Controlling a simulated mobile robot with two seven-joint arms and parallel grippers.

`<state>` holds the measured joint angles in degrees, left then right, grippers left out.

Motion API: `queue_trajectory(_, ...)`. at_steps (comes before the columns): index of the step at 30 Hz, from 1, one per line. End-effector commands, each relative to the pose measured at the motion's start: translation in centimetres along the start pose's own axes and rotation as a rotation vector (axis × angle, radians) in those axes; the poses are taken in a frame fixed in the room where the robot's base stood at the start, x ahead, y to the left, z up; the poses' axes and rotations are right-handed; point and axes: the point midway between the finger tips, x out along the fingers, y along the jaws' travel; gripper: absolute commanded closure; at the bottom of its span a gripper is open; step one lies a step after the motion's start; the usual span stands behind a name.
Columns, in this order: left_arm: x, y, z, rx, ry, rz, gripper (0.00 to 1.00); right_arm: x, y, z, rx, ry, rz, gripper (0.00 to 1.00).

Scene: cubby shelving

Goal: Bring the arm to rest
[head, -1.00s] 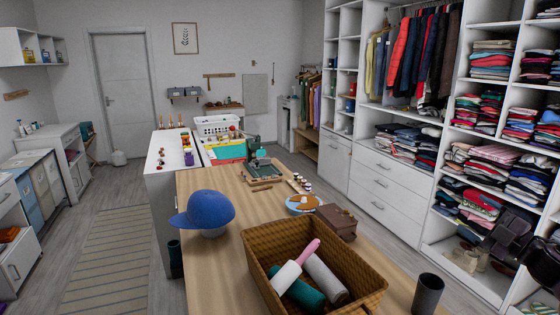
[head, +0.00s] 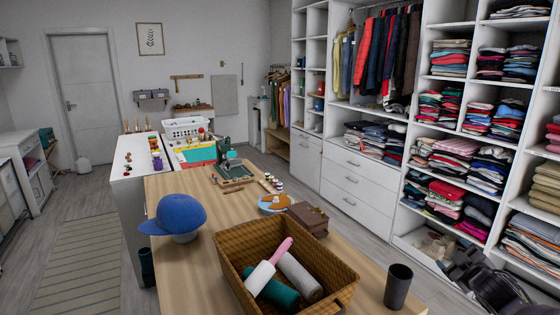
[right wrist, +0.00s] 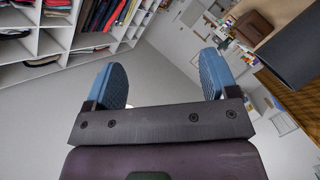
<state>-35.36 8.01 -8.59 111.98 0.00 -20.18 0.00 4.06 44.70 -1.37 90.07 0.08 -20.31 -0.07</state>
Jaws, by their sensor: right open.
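My right gripper (right wrist: 164,78) shows close up in the right wrist view. Its two blue-padded fingers stand wide apart with nothing between them. In the head view my right arm and gripper (head: 464,268) are a dark shape at the lower right, in front of the shelving and to the right of the table. The fingers are hard to make out there. My left gripper is not in view.
The wooden table (head: 190,259) holds a wicker basket (head: 236,273) with rolls, a blue cap (head: 180,213), a brown box (head: 307,218) and a dark cup (head: 398,287). White shelving (head: 412,160) lines the right. Floor shows between table and shelving.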

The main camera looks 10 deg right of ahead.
Motion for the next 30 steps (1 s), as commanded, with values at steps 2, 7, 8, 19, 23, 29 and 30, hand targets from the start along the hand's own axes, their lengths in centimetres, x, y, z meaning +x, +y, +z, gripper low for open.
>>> queue_trajectory(2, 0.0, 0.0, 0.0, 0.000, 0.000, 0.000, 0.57, -1.6, -4.0, 1.5, 0.037, -0.017, -0.047, 0.20)
queue_trajectory(7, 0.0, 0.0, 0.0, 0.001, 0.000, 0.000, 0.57, -6.3, -12.7, 4.3, 0.133, -0.059, -0.147, 0.20)
queue_trajectory(8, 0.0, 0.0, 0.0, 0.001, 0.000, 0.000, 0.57, -7.4, -14.2, 4.8, 0.152, -0.068, -0.163, 0.20)
queue_trajectory(19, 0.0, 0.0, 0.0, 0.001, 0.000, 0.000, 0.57, -21.3, -29.0, 6.4, 0.431, -0.185, -0.307, 0.20)
queue_trajectory(23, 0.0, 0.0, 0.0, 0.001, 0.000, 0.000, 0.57, -24.8, -31.5, 6.1, 0.506, -0.218, -0.322, 0.20)
queue_trajectory(29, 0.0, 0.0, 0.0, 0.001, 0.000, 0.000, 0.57, -29.0, -33.9, 5.2, 0.605, -0.261, -0.328, 0.20)
queue_trajectory(30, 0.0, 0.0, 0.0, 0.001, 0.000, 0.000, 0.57, -29.8, -34.3, 5.0, 0.624, -0.271, -0.328, 0.20)
